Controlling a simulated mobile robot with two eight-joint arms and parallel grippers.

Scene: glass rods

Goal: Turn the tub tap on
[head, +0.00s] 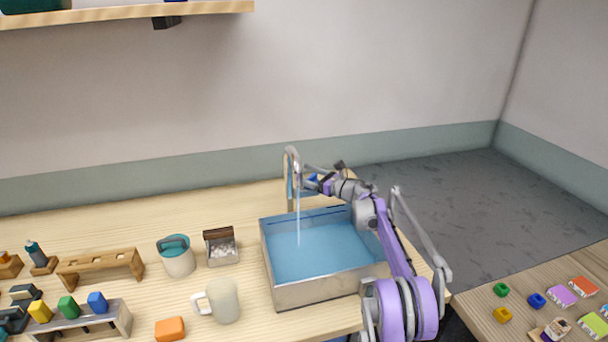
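The tap (291,170) is a tall silver curved spout behind the tub. A thin pale stream of water (298,228) runs from it down into the tub. The tub (290,293) is a grey metal basin with blue water inside. My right gripper (314,181) is at the tap, just right of its spout, at the tub's back edge. Its fingers are small and overlap a blue part there, so I cannot tell whether they are open or shut or touching the tap. The tap's handle is not clearly seen. My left gripper is not in view.
Left of the tub stand a pale mug (224,301), a small metal box (222,252) and a teal-topped pot (177,257). An orange block (170,328) lies in front. Wooden racks (100,267) are at left. A second table (540,265) with small coloured items is at right.

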